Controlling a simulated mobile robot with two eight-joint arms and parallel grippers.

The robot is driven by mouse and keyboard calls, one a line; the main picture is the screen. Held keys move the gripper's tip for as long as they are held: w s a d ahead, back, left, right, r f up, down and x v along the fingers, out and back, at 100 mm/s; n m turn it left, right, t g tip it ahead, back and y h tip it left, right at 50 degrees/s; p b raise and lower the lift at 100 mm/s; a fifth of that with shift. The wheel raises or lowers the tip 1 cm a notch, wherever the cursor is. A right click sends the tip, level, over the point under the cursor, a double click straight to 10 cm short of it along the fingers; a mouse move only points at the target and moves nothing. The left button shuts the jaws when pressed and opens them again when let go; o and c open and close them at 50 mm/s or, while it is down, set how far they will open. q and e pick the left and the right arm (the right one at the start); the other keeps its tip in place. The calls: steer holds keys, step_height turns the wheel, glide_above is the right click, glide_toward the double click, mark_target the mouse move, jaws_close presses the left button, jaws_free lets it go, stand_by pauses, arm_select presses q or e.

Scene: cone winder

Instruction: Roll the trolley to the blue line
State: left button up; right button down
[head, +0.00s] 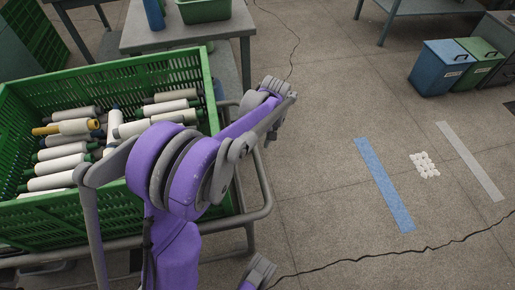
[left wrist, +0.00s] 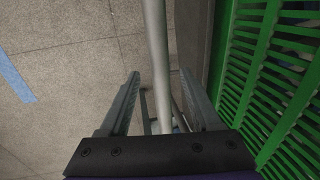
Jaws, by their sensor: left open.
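The trolley has a grey tube frame (head: 265,185) and carries a green crate (head: 75,232) of yarn cones. It stands at the left of the head view. The blue line (head: 383,183) is a tape strip on the floor to its right; part of it shows in the left wrist view (left wrist: 16,78). My left arm reaches across the crate to the trolley's right side. In the left wrist view my left gripper (left wrist: 159,76) is open. A grey rail (left wrist: 158,40) of the trolley runs between its fingers in the picture, with no clear grip.
White round pieces (head: 424,165) and a pale strip (head: 469,160) lie beyond the blue line. A blue bin (head: 437,72) and a green bin (head: 482,62) stand at the back right. A grey table (head: 180,32) stands behind the crate. Floor between trolley and line is clear.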

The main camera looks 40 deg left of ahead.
arm_select(q)
steer(key=shift+s+a+f, duration=0.1)
steer(key=shift+f, duration=0.6)
steer(key=shift+s+a+f, duration=0.1)
steer(key=shift+f, duration=0.55)
jaws_close()
stand_by(0.4)
